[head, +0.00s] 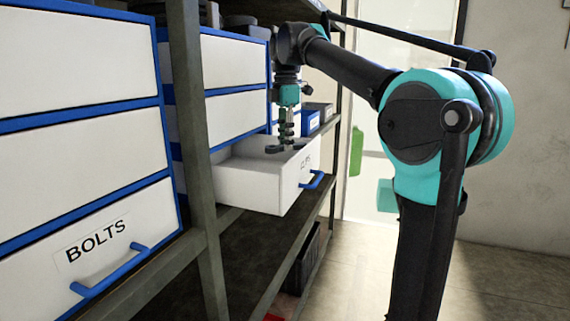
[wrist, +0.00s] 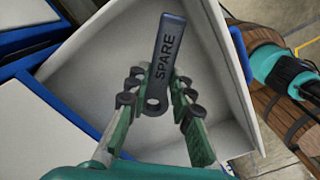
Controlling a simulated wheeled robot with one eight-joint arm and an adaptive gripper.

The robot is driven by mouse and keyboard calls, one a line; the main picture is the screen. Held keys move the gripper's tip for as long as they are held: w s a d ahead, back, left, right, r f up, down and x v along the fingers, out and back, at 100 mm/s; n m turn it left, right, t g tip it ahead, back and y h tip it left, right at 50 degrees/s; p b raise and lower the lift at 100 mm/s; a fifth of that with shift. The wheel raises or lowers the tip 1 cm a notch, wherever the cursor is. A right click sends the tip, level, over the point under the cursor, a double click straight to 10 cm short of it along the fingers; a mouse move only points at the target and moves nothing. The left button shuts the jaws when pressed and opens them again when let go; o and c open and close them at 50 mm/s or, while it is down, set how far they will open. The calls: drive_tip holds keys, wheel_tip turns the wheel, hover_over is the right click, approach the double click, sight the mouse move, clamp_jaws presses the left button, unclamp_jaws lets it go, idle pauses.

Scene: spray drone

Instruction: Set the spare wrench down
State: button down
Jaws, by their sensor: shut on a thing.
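The spare wrench (wrist: 165,55) is a dark flat bar marked "SPARE" with a hole at its near end. My gripper (wrist: 158,88) has a finger on each side of the wrench's near end and is shut on it. The wrench is over the open white drawer (wrist: 85,65) in the wrist view. In the head view my gripper (head: 287,143) points down at the open drawer (head: 250,188), with the dark wrench (head: 276,149) low at its tip. I cannot tell whether the wrench touches the drawer floor.
A closed drawer labelled BOLTS (head: 100,240) with a blue handle is at the lower left. A grey shelf post (head: 190,110) stands left of the open drawer. Blue bins (head: 312,122) sit behind it. Bare drawer floor shows around the wrench.

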drive_tip(key=shift+f, duration=3.5)
drive_tip(key=c, duration=1.3)
unclamp_jaws()
drive_tip(key=shift+f, duration=0.15)
drive_tip(key=shift+c, duration=0.2)
wheel_tip(320, 180, up, 12)
drive_tip(key=shift+r, duration=0.15)
